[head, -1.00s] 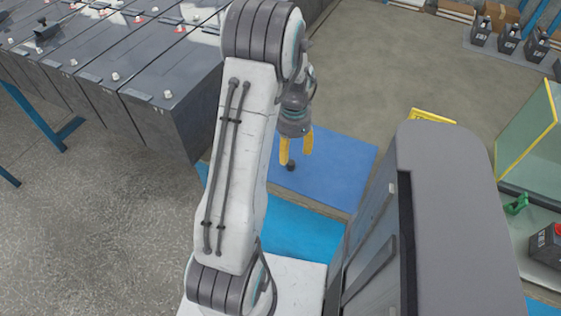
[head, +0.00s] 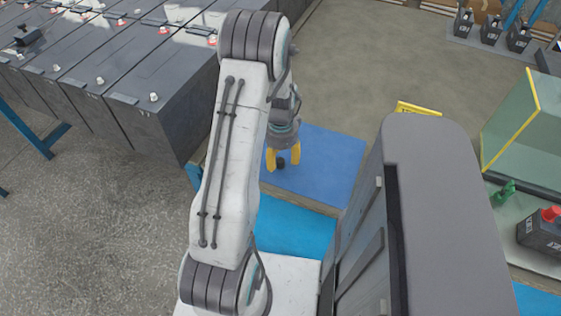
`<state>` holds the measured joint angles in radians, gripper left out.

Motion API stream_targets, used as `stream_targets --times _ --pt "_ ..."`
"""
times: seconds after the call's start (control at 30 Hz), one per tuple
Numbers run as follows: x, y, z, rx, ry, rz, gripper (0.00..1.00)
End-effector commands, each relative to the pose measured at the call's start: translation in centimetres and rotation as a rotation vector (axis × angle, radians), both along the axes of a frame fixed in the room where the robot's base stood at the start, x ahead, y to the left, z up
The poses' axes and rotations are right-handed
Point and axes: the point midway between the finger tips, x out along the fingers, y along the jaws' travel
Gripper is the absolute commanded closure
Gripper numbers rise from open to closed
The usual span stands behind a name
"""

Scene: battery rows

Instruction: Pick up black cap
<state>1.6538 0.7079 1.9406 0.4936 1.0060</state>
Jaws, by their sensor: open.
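The black cap (head: 281,163) is a small dark round thing low over or on the blue mat (head: 330,165). My gripper (head: 282,161) has two yellow fingers pointing down, one on each side of the cap in this view. The fingers are apart and the cap shows between their tips. I cannot tell whether either finger touches it.
Large grey battery blocks (head: 150,112) stand in rows at the left. A yellow sign (head: 418,109) lies past the mat. A green-tinted glass case (head: 525,125) and a battery with a red cap (head: 543,232) are at the right.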

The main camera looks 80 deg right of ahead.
Motion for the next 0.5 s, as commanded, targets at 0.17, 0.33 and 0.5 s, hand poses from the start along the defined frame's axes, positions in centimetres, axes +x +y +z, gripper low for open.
stream_targets --times 0.17,0.33,0.5 --pt "0.0 0.0 -1.4 0.001 0.000 0.000 0.45" --pt "0.0 0.0 -1.7 0.000 0.000 0.001 0.45" --pt "0.0 0.0 -1.7 0.000 0.000 0.001 0.44"
